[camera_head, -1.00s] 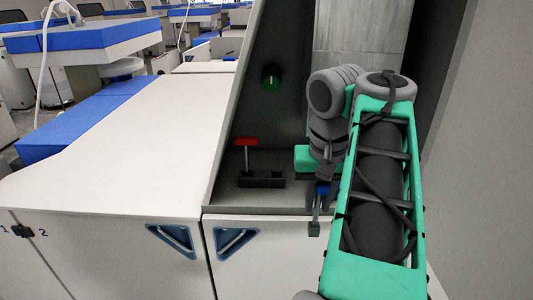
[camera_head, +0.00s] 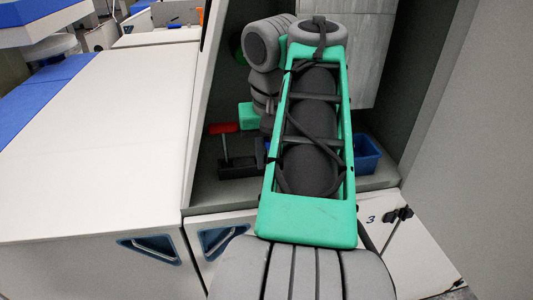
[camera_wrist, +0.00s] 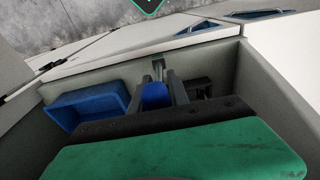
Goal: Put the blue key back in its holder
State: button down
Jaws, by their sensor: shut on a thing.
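The blue key (camera_wrist: 155,93) is between the fingers of my gripper (camera_wrist: 160,80) in the wrist view; its grey shaft end shows just beyond the fingertips. The gripper is shut on it. The holder also shows in the wrist view (camera_wrist: 200,88), beside the fingers on the right. I cannot tell whether the blue key touches it.
A blue bin (camera_head: 367,157) stands on the shelf to the right of my arm, also in the wrist view (camera_wrist: 88,106). Grey cabinet walls enclose the recess. A wide white surface (camera_head: 95,140) to the left is clear.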

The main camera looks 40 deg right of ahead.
jog(key=shift+r, duration=0.1)
jog(key=shift+r, duration=0.15)
jog(key=w+d+f+b, duration=0.4)
jog(key=w+d, duration=0.2)
jog(key=w, duration=0.4)
jog(key=shift+d+f+b, duration=0.3)
jog(key=shift+d, duration=0.05)
dwell(1.0)
jog(key=c, duration=1.2)
grip_release()
jog(key=shift+o, duration=0.2)
jog(key=shift+r, duration=0.1)
notch_tip(320, 180, up, 8)
jog(key=s+p, duration=0.1)
jog(key=p, duration=0.6)
jog(key=shift+a, duration=0.3)
